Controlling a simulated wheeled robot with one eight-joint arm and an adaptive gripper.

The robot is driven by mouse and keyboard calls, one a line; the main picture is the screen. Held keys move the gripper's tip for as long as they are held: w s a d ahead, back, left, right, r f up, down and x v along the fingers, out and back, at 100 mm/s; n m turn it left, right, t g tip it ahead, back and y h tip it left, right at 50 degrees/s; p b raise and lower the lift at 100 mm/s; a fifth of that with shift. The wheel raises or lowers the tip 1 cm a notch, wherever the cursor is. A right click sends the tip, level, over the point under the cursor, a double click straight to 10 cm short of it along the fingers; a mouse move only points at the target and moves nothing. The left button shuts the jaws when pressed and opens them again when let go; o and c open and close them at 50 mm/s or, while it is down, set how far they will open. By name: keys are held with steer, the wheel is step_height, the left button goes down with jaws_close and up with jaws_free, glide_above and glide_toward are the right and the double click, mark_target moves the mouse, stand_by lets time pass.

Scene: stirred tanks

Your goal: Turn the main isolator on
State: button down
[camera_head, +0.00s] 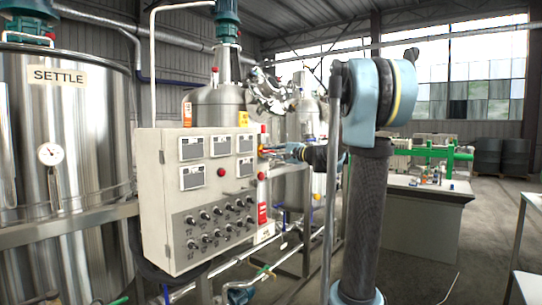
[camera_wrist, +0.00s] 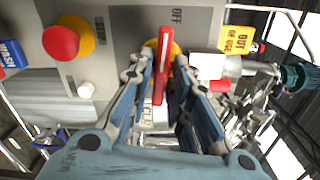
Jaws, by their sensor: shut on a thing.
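The main isolator's red handle (camera_wrist: 162,62) stands between my two fingers in the wrist view, in front of a yellow backing (camera_wrist: 152,45) on the grey panel side. My gripper (camera_wrist: 163,75) is shut on this handle, one blue finger on each side. The handle runs nearly top to bottom in that picture, its upper end near the "OFF" label (camera_wrist: 177,16). In the head view my gripper (camera_head: 272,152) is at the right side face of the control cabinet (camera_head: 160,160); the handle is too small there to read its position. My fingers hide part of the backing.
A yellow "OUT OF USE" tag (camera_wrist: 238,38) is at the right. The SETTLE tank (camera_head: 80,120) stands left of the cabinet; a bench (camera_head: 425,210) is at the right.

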steer(key=shift+f, duration=0.2)
stand_by(0.7)
steer(key=c, duration=1.7)
jaws_free()
steer(key=shift+o, duration=0.2)
steer(key=shift+r, duration=0.1)
steer(key=v, duration=1.2)
